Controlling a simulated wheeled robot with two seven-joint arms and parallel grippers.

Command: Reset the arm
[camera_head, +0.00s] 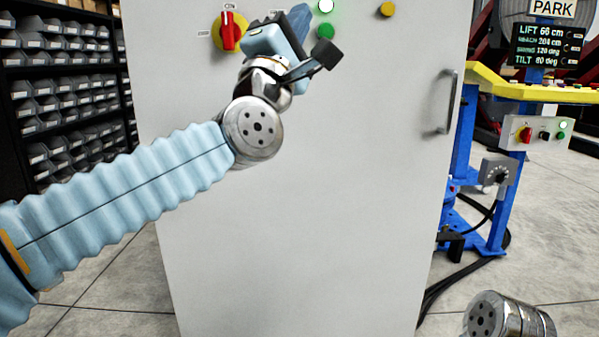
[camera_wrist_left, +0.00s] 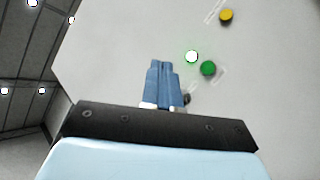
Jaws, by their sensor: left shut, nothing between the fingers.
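My left gripper (camera_head: 299,20) is raised in front of the upper part of a light grey cabinet (camera_head: 310,200). Its blue fingers are shut with nothing between them; they also show in the left wrist view (camera_wrist_left: 162,82). A red rotary switch (camera_head: 228,31) on a yellow plate is just left of the gripper in the head view. A green button (camera_head: 325,31) and a lit white-green lamp (camera_head: 326,6) are just right of the fingers. A yellow button (camera_head: 387,9) is further right. Whether the fingers touch the cabinet I cannot tell. My right gripper is out of view.
A blue and yellow positioner (camera_head: 500,90) stands at the right, with a display (camera_head: 548,45) reading lift, reach, swing and tilt, and a PARK sign (camera_head: 552,8). It has its own small switch box (camera_head: 530,133). Shelves of grey bins (camera_head: 60,90) stand at the left. Cables lie on the floor.

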